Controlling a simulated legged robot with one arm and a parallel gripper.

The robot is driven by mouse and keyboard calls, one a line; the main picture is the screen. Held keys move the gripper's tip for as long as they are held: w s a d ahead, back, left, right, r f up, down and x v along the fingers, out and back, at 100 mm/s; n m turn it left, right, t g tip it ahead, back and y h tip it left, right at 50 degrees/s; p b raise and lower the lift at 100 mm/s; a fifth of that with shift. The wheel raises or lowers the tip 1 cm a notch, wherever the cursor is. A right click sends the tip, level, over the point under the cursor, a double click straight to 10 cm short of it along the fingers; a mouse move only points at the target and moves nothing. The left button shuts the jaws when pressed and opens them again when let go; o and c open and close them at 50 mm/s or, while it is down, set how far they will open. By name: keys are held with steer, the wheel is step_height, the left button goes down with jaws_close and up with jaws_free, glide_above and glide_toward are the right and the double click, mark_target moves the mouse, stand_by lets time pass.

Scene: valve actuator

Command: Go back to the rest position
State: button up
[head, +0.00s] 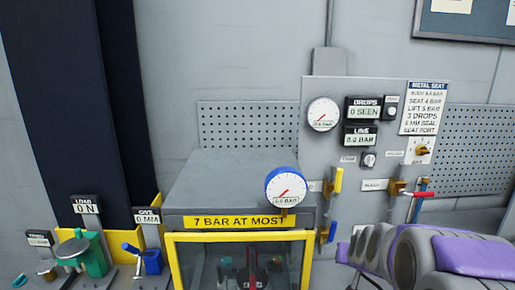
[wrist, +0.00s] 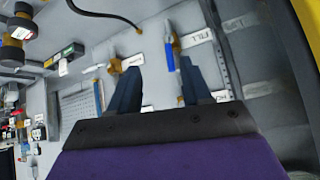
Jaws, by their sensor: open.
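My gripper (wrist: 157,85) shows in the wrist view with its two dark fingers apart and nothing held between them. Beyond the fingers, a valve with a blue handle (wrist: 170,57) and a brass valve (wrist: 130,63) show on the grey panel. In the head view, my purple and grey arm fills the lower right, in front of the wall panel. Its fingertips cannot be made out there. The wrist view is strongly tilted.
A yellow-framed cabinet (head: 174,262) marked "7 BAR AT MOST" stands at centre, with a blue-rimmed gauge (head: 286,188) above. A valve panel (head: 340,95) with displays is behind. A green device (head: 85,252) and a blue vise-like device (head: 150,259) stand at lower left.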

steer(key=s+a+f+n+g+y+b, duration=0.1)
steer(key=s+a+f+g, duration=0.1)
steer(key=s+a, duration=0.5)
steer(key=s+a+f+n+g+y+b, duration=0.1)
steer(key=s+a+f+g, duration=0.15)
steer(key=s, duration=0.75)
steer(key=s+a+f+n+g+b, duration=0.1)
steer(key=s+g, duration=0.4)
steer(key=s, duration=1.7)
steer(key=shift+a+g+h, duration=0.15)
steer(key=shift+g+h, duration=0.15)
steer(key=shift+g, duration=0.05)
